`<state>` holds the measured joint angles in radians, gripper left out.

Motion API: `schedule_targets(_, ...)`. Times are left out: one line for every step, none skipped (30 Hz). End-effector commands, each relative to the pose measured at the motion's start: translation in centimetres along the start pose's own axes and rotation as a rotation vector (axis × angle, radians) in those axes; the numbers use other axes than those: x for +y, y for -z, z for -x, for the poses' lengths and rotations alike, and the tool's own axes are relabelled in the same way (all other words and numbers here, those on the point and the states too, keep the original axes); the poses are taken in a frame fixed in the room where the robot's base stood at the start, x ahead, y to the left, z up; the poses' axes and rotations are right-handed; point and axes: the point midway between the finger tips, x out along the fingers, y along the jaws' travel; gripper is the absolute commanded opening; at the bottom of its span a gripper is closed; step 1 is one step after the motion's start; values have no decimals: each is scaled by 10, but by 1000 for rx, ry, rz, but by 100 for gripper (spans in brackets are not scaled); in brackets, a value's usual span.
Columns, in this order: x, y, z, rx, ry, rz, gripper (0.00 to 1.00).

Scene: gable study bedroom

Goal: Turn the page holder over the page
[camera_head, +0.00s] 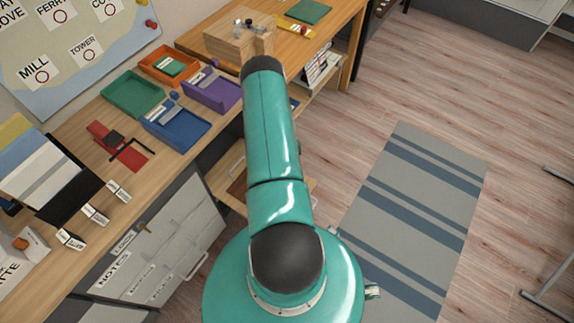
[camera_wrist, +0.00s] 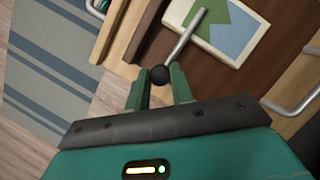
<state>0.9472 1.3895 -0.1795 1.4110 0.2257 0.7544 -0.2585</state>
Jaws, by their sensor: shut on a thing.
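The page holder is a thin metal rod (camera_wrist: 186,38) with a round black knob (camera_wrist: 160,74) at its near end, in the wrist view. My gripper (camera_wrist: 160,84) has its two green fingers on either side of the knob and is shut on it. The rod slants up and right from the knob, and its far end lies over the left part of the page (camera_wrist: 252,40). The page is pale with green and blue shapes and lies on a dark brown wooden surface. In the head view, my arm hides the gripper, the rod and the page.
An open wooden drawer (camera_head: 229,172) shows beside my arm under the desk. Metal handles (camera_wrist: 299,98) lie close to the right in the wrist view. The desk holds coloured trays (camera_head: 134,94) and a wooden block (camera_head: 238,40). A striped rug (camera_head: 425,210) lies on open floor to the right.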

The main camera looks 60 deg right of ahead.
Motion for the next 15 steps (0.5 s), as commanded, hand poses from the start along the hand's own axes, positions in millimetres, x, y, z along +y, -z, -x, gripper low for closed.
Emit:
schedule_targets(0,-1,-1,-4,-7,16,0)
schedule_targets(0,-1,-1,-4,-10,24,0)
schedule_targets(0,-1,-1,-3,-14,33,0)
schedule_targets(-1,-1,-1,-3,-16,38,0)
schedule_targets(-1,-1,-1,-3,-19,43,0)
schedule_targets(-1,-1,-1,-3,-21,49,0)
schedule_targets(-1,-1,-1,-3,-23,53,0)
schedule_targets(-1,-1,-1,-3,-24,56,0)
schedule_targets(-1,-1,-1,-3,-25,58,0)
schedule_targets(-1,-1,-1,-3,-25,59,0)
schedule_targets(-1,-1,-1,-3,-25,60,0)
schedule_targets(-1,-1,-1,-3,-26,61,0)
schedule_targets(-1,-1,-1,-3,-26,61,0)
schedule_targets(-1,-1,-1,-3,-26,61,0)
schedule_targets(-1,-1,-1,-3,-25,60,0)
